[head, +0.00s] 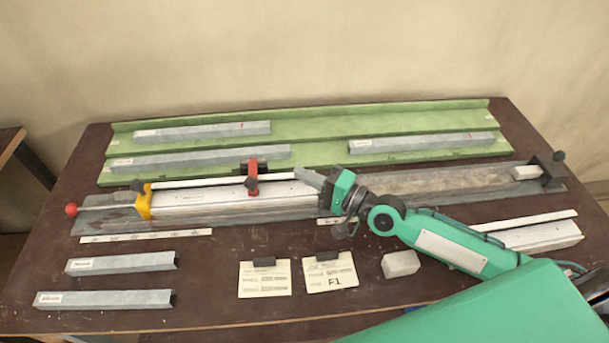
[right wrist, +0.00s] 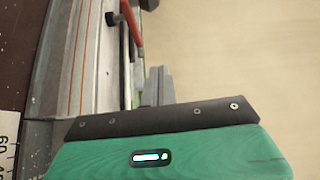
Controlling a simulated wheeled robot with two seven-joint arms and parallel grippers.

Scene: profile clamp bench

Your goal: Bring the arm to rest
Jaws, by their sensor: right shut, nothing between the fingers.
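My right arm, green with a pale panel, reaches in from the lower right of the head view. Its right gripper (head: 308,178) is at the middle of the clamp bench (head: 405,183), with its grey fingers pointing left, close to the right end of a white-topped profile (head: 235,198). The right wrist view shows the fingers (right wrist: 158,80) shut together with nothing between them. I cannot tell whether they touch the bench. The red clamp (head: 252,178) stands over the profile, left of the fingers. My left gripper is not in view.
A green tray (head: 310,128) with several grey profiles lies behind the bench. In front are two grey profiles (head: 120,263), two cards (head: 265,278), a pale block (head: 400,263) and a white profile (head: 540,235). A yellow stop (head: 145,202) is at the bench's left end.

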